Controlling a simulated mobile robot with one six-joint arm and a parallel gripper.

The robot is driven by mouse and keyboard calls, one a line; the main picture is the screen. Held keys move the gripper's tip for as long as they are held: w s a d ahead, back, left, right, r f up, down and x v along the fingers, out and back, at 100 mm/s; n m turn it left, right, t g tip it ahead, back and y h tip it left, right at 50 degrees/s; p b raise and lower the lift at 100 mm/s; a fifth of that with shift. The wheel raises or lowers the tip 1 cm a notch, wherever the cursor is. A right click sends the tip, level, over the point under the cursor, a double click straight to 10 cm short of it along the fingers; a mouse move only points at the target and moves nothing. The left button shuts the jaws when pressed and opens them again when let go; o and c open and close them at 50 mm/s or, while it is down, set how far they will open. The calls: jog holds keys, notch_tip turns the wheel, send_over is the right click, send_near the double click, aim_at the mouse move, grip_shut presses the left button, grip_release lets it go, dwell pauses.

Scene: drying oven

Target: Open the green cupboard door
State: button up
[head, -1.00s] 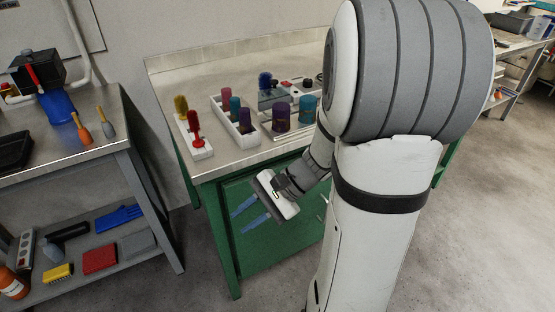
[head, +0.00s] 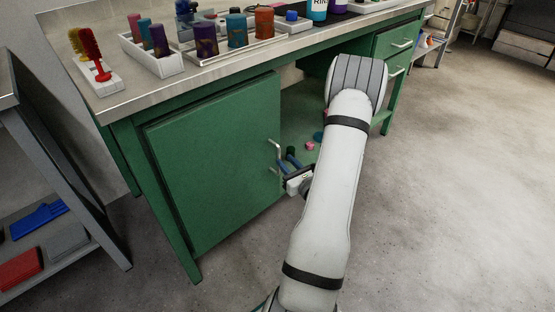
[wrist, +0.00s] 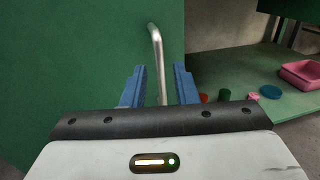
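The green cupboard door (head: 215,165) fills the left front of the green workbench in the head view and looks shut or nearly so. Its silver bar handle (head: 275,146) stands upright near the door's right edge. My gripper (head: 285,162) is at the handle's lower part, with its blue fingers pointing towards the door. In the wrist view, the handle (wrist: 157,55) rises between the two spread fingers of my gripper (wrist: 159,72), with a gap visible on each side. The handle's lower end is hidden behind my gripper body.
Right of the door is an open green compartment (wrist: 235,75) with a pink tray (wrist: 300,73) and small coloured pieces on its floor. Drawers (head: 398,42) stand further right. Brushes and cups are on the benchtop (head: 120,100). The floor (head: 450,180) on the right is clear.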

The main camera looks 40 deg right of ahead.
aim_at(278, 156)
jog(key=shift+w+d+b, duration=0.15)
jog(key=shift+w+b, duration=0.15)
jog(key=shift+w, duration=1)
jog(key=shift+w+d+b, duration=0.1)
jog(key=shift+w+b, duration=0.2)
jog(key=shift+w, duration=1)
grip_shut()
jog(key=shift+a, duration=0.35)
jog(key=shift+d, duration=0.1)
